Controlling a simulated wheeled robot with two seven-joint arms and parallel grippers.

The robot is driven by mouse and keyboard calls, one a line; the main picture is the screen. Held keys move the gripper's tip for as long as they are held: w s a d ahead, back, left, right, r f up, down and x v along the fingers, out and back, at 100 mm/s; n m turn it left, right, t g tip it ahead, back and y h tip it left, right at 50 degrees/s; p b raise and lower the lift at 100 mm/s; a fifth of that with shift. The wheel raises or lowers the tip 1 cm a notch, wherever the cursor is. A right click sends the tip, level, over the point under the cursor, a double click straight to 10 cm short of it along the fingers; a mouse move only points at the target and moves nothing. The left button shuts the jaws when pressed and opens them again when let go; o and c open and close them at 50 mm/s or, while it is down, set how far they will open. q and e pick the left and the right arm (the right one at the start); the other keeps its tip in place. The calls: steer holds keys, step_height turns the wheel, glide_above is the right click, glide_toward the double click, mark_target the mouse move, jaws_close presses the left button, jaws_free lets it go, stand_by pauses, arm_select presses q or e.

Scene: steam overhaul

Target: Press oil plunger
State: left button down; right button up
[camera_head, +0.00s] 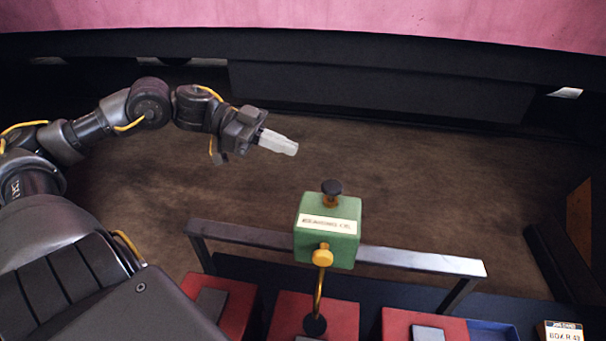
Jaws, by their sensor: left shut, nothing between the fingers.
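The oil box (328,234) is a green block with a label strip, mounted at the middle of a grey metal rail. Its plunger (331,188) is a black knob on a brass stem standing up from the box's top. A brass fitting and a thin pipe (320,290) run down from the box's front. My left gripper (293,149) comes in from the left with its pale fingers shut and empty. It is above and to the left of the plunger in the picture, apart from it. My right gripper is not in view.
The grey rail (420,262) spans the front on two legs. Red blocks (290,312) with grey tops sit below it. A blue tray (493,331) and an orange-white card (563,332) are at the lower right. Brown floor lies open behind the rail.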

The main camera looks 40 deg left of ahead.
arm_select(q)
steer(key=shift+s+a+f+t, duration=0.1)
steer(key=shift+s+a+t, duration=0.1)
steer(key=shift+a+t, duration=0.6)
steer(key=shift+s+a+n, duration=0.1)
steer(key=shift+a+n, duration=0.15)
steer(key=shift+n, duration=0.05)
